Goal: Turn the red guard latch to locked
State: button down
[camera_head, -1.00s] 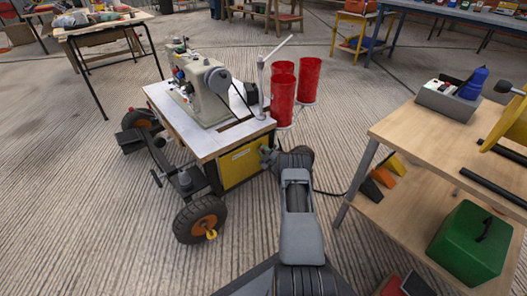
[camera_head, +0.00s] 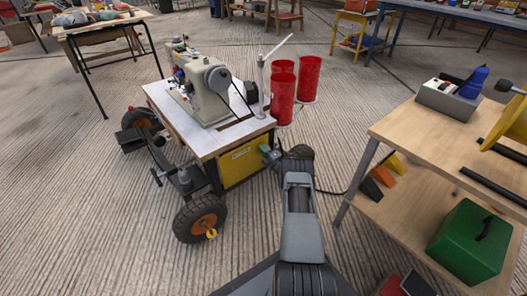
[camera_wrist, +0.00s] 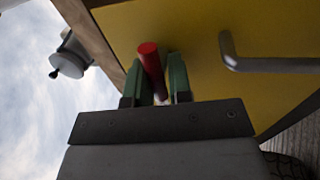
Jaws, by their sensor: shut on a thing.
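The red guard latch (camera_wrist: 150,60) shows in the wrist view as a round red bar against the yellow panel (camera_wrist: 200,35) of the sewing machine cart. My gripper (camera_wrist: 159,72) has its two green fingers on either side of the latch and is shut on it. In the head view my gripper (camera_head: 268,154) reaches the right end of the yellow panel (camera_head: 242,163), below the white tabletop (camera_head: 208,138). There the latch is hidden by my gripper and arm.
A bent metal handle (camera_wrist: 265,62) stands out from the panel beside the latch. The sewing machine (camera_head: 207,92) and red cylinders (camera_head: 308,78) are above my gripper. A wooden bench (camera_head: 415,133) with a green box (camera_head: 470,243) stands to the right. Ribbed floor lies between.

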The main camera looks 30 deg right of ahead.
jog(key=shift+d+r, duration=0.25)
jog(key=shift+r, duration=0.05)
jog(key=c, duration=1.3)
grip_release()
jog(key=shift+o, duration=0.9)
jog(key=shift+a+f, duration=0.15)
jog(key=shift+a, duration=0.05)
jog(key=p+v, duration=0.5)
jog(key=v, duration=0.9)
jog(key=shift+w, duration=0.15)
